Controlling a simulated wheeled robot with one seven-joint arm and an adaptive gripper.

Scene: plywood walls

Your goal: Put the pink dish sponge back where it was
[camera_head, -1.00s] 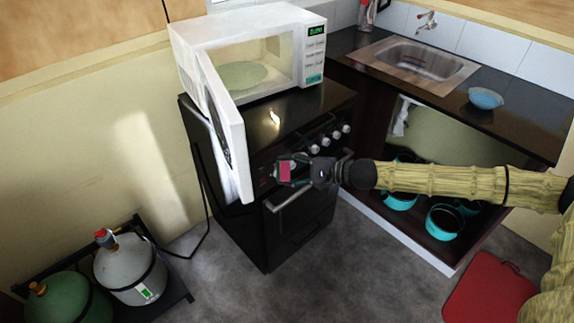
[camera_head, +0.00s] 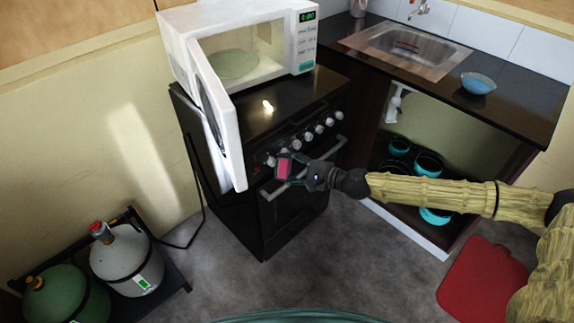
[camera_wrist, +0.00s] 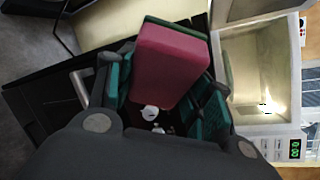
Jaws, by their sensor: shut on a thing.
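The pink dish sponge (camera_head: 283,169) is held in my gripper (camera_head: 290,170), in front of the black stove's knobs and oven handle. In the wrist view the sponge (camera_wrist: 170,62) is a pink block with a dark green layer along its far edge. It sits between the green-padded fingers of my gripper (camera_wrist: 165,85), which are shut on it. The sponge is in the air, apart from the microwave and the stove top as far as I can tell. Where the sponge was before does not show.
A white microwave (camera_head: 303,40) with its door (camera_head: 222,125) swung open stands on the black stove (camera_head: 285,112). To the right are a sink (camera_head: 410,48), a blue bowl (camera_head: 478,83) on the dark counter and teal pots (camera_head: 428,163) below. Gas cylinders (camera_head: 128,262) stand lower left.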

